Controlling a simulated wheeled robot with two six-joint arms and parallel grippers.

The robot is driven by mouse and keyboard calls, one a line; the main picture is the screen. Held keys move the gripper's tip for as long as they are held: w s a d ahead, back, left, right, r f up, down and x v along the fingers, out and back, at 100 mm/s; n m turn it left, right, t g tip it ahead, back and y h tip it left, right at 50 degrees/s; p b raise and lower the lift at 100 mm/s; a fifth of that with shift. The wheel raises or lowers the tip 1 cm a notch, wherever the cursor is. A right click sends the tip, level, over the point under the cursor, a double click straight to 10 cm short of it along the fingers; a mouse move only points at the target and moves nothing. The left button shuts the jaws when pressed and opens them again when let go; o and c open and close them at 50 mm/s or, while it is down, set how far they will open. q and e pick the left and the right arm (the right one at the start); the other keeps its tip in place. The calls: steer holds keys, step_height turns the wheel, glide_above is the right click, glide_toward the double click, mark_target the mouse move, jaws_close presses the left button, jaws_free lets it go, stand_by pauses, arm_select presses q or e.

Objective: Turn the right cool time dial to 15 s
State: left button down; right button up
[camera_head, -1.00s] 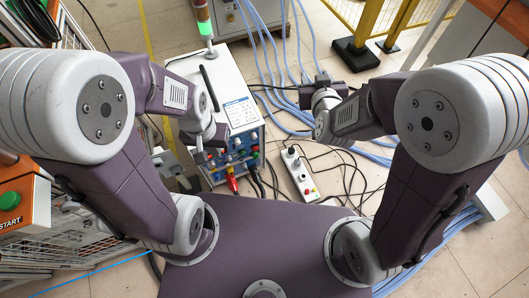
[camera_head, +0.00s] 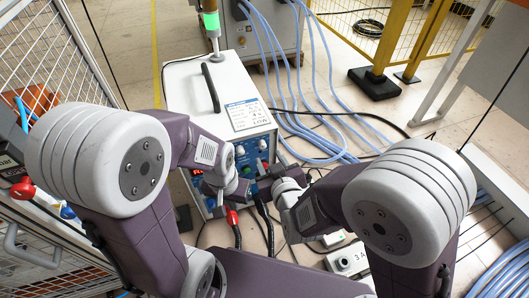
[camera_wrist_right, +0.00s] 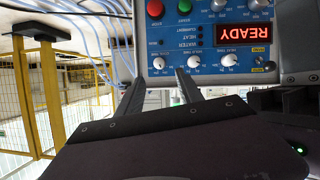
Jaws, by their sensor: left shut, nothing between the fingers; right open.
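The induction heater (camera_head: 185,95) is a white box with a black handle, its blue control panel facing me. In the right wrist view the blue panel (camera_wrist_right: 206,45) appears upside down, with a red READY display (camera_wrist_right: 243,33) and a row of white-grey knobs. The knob at the picture's left end of that row (camera_wrist_right: 158,62) appears to be the right cool time dial; its setting is too small to read. My right gripper (camera_wrist_right: 159,76) is open, its fingertips either side of this knob in the picture; contact is unclear. My left gripper (camera_head: 217,200) is shut and empty before the panel's left part.
A red connector (camera_head: 232,217) and black cables hang below the panel. A white power strip (camera_head: 350,259) lies on the floor at right. Blue hoses (camera_head: 310,100) run behind the heater. A wire-mesh fence (camera_head: 30,50) stands at left, yellow posts (camera_head: 405,40) at back right.

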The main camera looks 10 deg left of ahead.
mark_target(263, 146)
steer(key=x, duration=0.3)
steer(key=shift+w+a+f+p, duration=0.1)
steer(key=shift+w+p, duration=0.2)
steer(key=shift+p, duration=0.1)
steer(key=b+x, duration=0.2)
steer(key=x, duration=0.2)
steer(key=shift+f+b, duration=0.25)
steer(key=shift+b, duration=0.1)
steer(key=shift+w+a, duration=0.1)
steer(key=shift+w, duration=0.1)
steer(key=shift+r, duration=0.1)
jaws_close()
